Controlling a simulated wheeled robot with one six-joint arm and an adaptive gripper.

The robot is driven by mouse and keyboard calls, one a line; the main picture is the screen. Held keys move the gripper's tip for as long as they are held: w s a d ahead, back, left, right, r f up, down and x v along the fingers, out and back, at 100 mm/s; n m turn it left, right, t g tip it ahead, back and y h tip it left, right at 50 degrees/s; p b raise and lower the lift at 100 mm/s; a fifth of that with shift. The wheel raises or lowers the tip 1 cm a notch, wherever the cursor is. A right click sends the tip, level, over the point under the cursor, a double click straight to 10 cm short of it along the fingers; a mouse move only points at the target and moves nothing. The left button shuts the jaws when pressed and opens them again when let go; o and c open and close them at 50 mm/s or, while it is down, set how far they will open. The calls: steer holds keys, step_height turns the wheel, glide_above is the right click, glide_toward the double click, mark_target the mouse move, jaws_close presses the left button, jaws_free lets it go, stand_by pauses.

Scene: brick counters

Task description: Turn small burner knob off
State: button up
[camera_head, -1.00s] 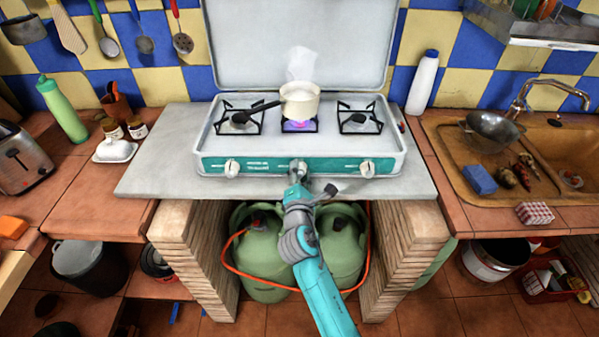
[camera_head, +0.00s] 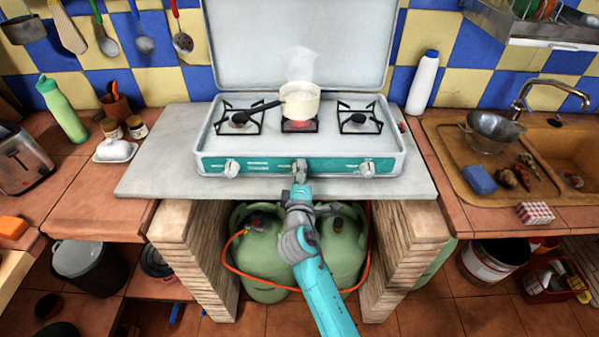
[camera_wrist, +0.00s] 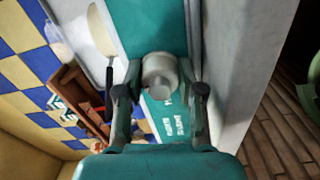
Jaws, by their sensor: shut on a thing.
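The teal and white gas stove (camera_head: 210,165) stands on the grey slab, with a row of three pale knobs on its front. My gripper (camera_head: 300,177) is at the middle knob, largely covering it in the head view. In the wrist view the round grey knob (camera_wrist: 161,76) sits between my two fingers, and they are shut on it. The middle burner (camera_head: 299,126) under the pot glows red, with no blue flame showing. The left knob (camera_head: 232,168) and right knob (camera_head: 366,168) are free.
A cream pot (camera_head: 300,100) stands on the middle burner, its dark handle pointing left, with faint steam above. The raised stove lid (camera_head: 295,45) is behind. Green gas bottles (camera_head: 262,262) with an orange hose stand below the slab. The slab is clear on both sides.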

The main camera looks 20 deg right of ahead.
steer(key=shift+f+m, duration=0.1)
steer(key=shift+m, duration=0.4)
steer(key=o, duration=1.1)
steer(key=shift+o, duration=0.2)
